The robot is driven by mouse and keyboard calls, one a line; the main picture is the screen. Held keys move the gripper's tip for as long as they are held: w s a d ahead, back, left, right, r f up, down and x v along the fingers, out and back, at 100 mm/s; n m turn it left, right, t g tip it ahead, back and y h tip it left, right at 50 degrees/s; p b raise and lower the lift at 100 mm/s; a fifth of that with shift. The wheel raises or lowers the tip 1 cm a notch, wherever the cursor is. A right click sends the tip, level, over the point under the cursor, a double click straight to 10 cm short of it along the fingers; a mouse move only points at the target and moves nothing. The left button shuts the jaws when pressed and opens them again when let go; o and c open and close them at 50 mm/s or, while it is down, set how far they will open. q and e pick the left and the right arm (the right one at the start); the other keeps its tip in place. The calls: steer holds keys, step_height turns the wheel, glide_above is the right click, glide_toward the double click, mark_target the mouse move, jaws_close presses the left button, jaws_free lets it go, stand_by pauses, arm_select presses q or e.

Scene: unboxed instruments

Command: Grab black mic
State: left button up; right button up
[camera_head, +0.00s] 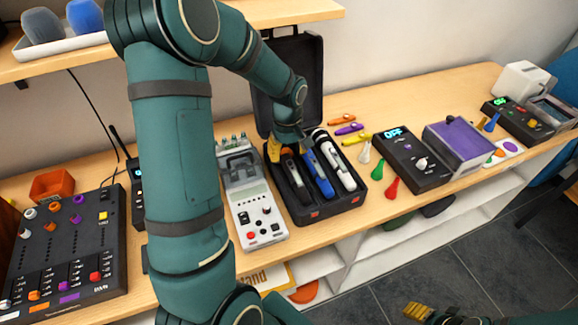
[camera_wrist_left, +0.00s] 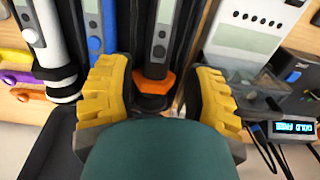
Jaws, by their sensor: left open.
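The black mic (camera_head: 296,181) lies in the left slot of an open black case (camera_head: 325,212). In the left wrist view the mic (camera_wrist_left: 158,40) has a grey control strip and an orange ring near its head. My left gripper (camera_head: 279,151) is open over the back of the case. In the wrist view its yellow fingers (camera_wrist_left: 165,95) stand on either side of the mic near the orange ring, with gaps visible. The mic's head end is partly hidden by my gripper. My right gripper (camera_head: 418,311) shows at the bottom edge of the head view.
A blue mic (camera_head: 318,173) and a white mic (camera_head: 336,162) lie beside the black one. The case's raised lid (camera_head: 290,80) stands behind. A white device (camera_head: 252,205) is close on the left; small coloured pieces lie on the right. A shelf (camera_head: 270,12) hangs above.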

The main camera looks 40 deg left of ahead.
mark_target(289, 162)
arm_select(q)
steer(key=f, duration=0.4)
steer(key=shift+d+f, duration=0.1)
steer(key=shift+d, duration=0.1)
jaws_close()
